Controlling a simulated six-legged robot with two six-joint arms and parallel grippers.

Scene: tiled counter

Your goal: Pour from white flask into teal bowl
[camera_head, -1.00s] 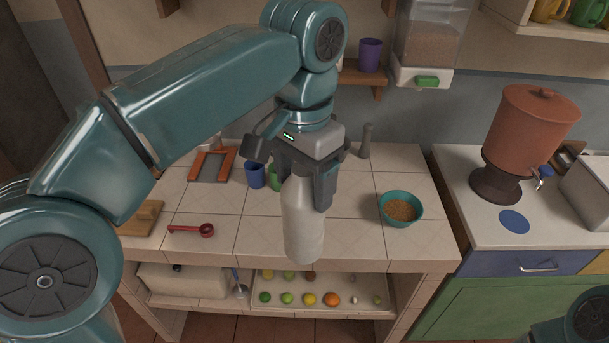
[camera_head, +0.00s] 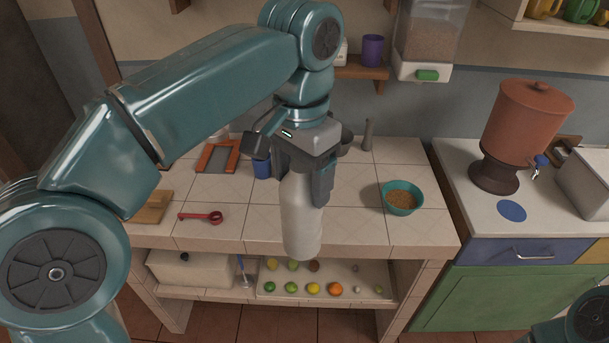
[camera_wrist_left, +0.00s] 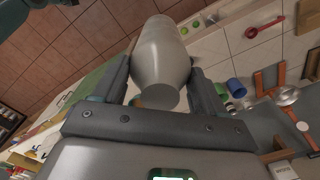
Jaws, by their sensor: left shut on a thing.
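The white flask (camera_head: 300,222) is held in my left gripper (camera_head: 305,178), which is shut on its upper part. The flask hangs roughly upright in front of the counter's front edge in the head view. In the left wrist view the flask (camera_wrist_left: 161,58) sits between the two fingers (camera_wrist_left: 160,88). The teal bowl (camera_head: 402,198) stands on the tiled counter to the right of the flask, with brown grainy contents in it. The flask is apart from the bowl. The fingers partly hide the flask's top. My right gripper is not in view; only a piece of my right arm shows at lower right.
A blue cup (camera_head: 262,167) stands behind the gripper. A red scoop (camera_head: 203,216) and a wooden board (camera_head: 153,206) lie at left. A grey pestle-like object (camera_head: 368,134) stands at the back. Fruit lies on the shelf tray (camera_head: 345,270) below. Tiles between flask and bowl are clear.

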